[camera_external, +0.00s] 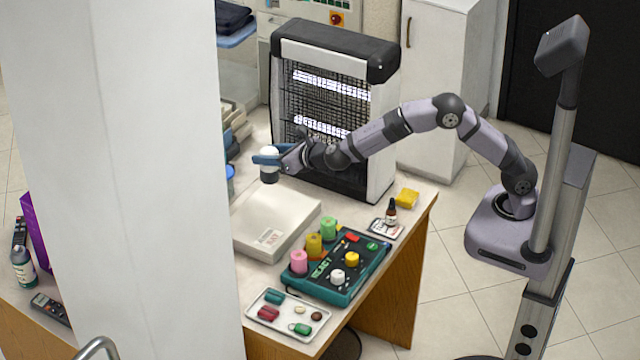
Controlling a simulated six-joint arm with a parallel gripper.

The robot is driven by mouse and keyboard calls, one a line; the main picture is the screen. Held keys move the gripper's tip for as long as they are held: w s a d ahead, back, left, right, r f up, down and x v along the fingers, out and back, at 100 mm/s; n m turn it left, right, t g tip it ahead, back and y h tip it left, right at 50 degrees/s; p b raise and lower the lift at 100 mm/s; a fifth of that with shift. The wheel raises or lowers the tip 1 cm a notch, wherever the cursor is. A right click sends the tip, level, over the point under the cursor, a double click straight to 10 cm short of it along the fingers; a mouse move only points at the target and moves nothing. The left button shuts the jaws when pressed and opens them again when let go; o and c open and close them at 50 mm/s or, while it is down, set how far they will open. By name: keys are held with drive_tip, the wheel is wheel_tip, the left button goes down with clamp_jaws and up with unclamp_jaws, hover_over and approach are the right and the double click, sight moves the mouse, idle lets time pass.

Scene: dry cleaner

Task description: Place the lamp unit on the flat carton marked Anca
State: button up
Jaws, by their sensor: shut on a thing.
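My gripper (266,160), with blue fingers, is shut on the lamp unit (269,152), a small rounded white piece with a dark lower end. It holds the unit roughly upright, in the air above the back left part of the flat carton. The carton's top looks bare. The gap between the lamp unit and the carton is hard to judge from this view.
A large black-framed insect-killer lamp (330,110) stands close behind my gripper. A teal board (340,290) with colored spools, a white tray (290,322) and a small bottle (390,212) lie in front and right of the carton. A white pillar (120,180) hides the table's left part.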

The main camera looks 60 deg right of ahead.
drive_tip(key=shift+s+a+f+n+y, duration=0.2)
drive_tip(key=shift+a+f+n+y, duration=0.55)
drive_tip(key=shift+a, duration=0.2)
drive_tip(key=shift+r, duration=0.1)
drive_tip(key=shift+f+p, duration=0.5)
drive_tip(key=shift+f, duration=4.5)
drive_tip(key=shift+f, duration=0.15)
drive_tip(key=o, duration=1.1)
drive_tip(key=shift+o, duration=0.2)
